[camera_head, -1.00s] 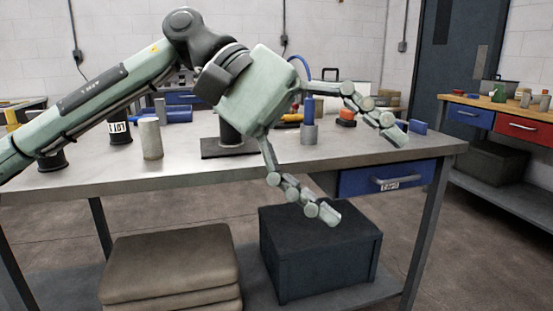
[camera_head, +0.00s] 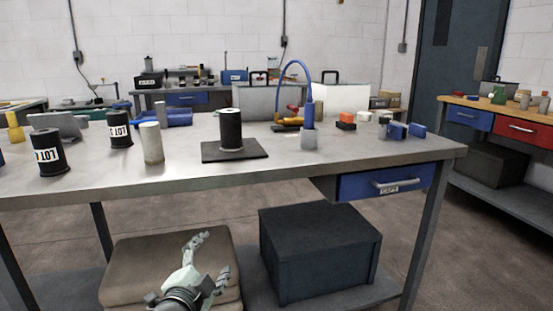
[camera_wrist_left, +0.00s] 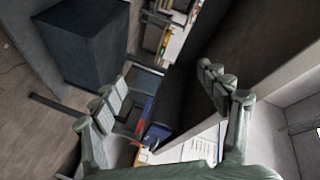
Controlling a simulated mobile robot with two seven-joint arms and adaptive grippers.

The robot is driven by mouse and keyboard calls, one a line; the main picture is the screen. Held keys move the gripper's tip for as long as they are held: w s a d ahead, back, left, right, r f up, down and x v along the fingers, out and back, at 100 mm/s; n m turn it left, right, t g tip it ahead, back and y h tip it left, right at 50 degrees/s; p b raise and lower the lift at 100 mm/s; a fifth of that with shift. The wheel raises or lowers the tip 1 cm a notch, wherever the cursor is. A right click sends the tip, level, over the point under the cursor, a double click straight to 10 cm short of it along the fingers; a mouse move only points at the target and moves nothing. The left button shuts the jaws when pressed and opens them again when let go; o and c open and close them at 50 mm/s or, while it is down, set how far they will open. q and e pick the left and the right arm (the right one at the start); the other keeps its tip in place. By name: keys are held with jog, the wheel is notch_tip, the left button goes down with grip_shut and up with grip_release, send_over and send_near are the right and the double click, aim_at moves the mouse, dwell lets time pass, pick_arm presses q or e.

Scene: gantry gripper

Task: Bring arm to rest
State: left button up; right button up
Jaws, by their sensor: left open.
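My left gripper (camera_head: 213,254) is low in the head view, in front of the table. It is open, and nothing shows between its fingers. It overlaps the brown stacked cushions or sacks (camera_head: 125,262) on the lower shelf in the picture; I cannot tell the distance to them. In the left wrist view both fingers of the gripper (camera_wrist_left: 165,76) are spread wide apart and empty. Most of the left arm is out of the head view. My right gripper is in neither view.
The metal table (camera_head: 280,170) carries black spools (camera_head: 48,154), a grey cylinder (camera_head: 151,143) and a spool on a dark plate (camera_head: 234,152). A blue drawer (camera_head: 385,181) hangs under its right end. A dark box (camera_head: 318,250) sits below. Floor is open to the right.

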pick_arm(q)
jog(key=s+a+f+n+g+y, duration=0.1)
jog(key=s+a+f+n+g, duration=0.3)
jog(key=f, duration=0.4)
jog(key=s+a+f+n+g+y, duration=0.2)
jog(key=s+a+f, duration=0.1)
jog(key=s+f, duration=0.5)
jog(key=s+a+f+n+g, duration=0.2)
jog(key=s+f, duration=0.4)
jog(key=s, duration=0.4)
jog(key=s+a+f+n+g, duration=0.3)
jog(key=s+f+g, duration=0.2)
jog(key=s+f, duration=0.2)
jog(key=s, duration=0.2)
jog(key=shift+s+a+f+n+y, duration=0.25)
jog(key=shift+s+a+n+y, duration=0.05)
jog(key=shift+s, duration=0.1)
